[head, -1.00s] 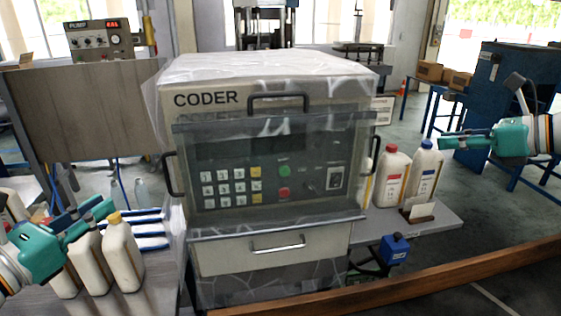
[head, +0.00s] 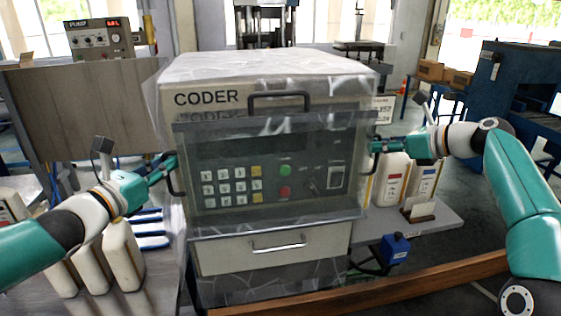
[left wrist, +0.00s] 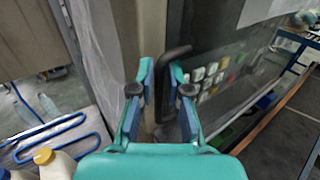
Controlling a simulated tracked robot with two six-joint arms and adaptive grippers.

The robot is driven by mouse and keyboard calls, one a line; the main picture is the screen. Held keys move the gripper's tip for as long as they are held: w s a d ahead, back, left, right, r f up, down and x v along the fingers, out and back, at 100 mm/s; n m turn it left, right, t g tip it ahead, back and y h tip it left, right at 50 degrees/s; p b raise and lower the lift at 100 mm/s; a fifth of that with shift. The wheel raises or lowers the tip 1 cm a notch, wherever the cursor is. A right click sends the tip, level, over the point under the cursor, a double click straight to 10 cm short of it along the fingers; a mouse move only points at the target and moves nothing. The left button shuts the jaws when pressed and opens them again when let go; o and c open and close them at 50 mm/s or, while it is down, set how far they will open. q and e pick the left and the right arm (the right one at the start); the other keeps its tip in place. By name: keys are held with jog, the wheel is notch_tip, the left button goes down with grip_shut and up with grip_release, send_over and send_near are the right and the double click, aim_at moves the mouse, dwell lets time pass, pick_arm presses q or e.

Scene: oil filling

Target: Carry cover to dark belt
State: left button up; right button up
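The cover (head: 300,125) is a clear grey panel with dark side handles, on the front of the CODER machine (head: 205,99). My left gripper (head: 168,170) is at the cover's left handle (head: 181,187). In the left wrist view its two fingers (left wrist: 160,88) are apart, with the dark handle (left wrist: 174,53) between them; contact cannot be told. My right gripper (head: 380,146) is at the cover's right side; its fingers overlap the right handle, and their gap is not clear. I cannot make out a dark belt.
White bottles (head: 122,255) stand near blue-handled tools (head: 150,242) at left. More bottles (head: 391,181) stand on a grey shelf (head: 440,221) at right. A blue device (head: 395,249) is below. A brown beam (head: 370,296) crosses the front. A blue machine (head: 510,85) is far right.

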pick_arm(q)
jog(key=shift+w+d, duration=0.15)
jog(key=shift+w, duration=0.2)
pick_arm(e)
jog(key=shift+w+a+f, duration=0.1)
jog(key=shift+w+a, duration=0.1)
jog(key=shift+a, duration=0.1)
pick_arm(q)
grip_shut()
pick_arm(e)
grip_shut()
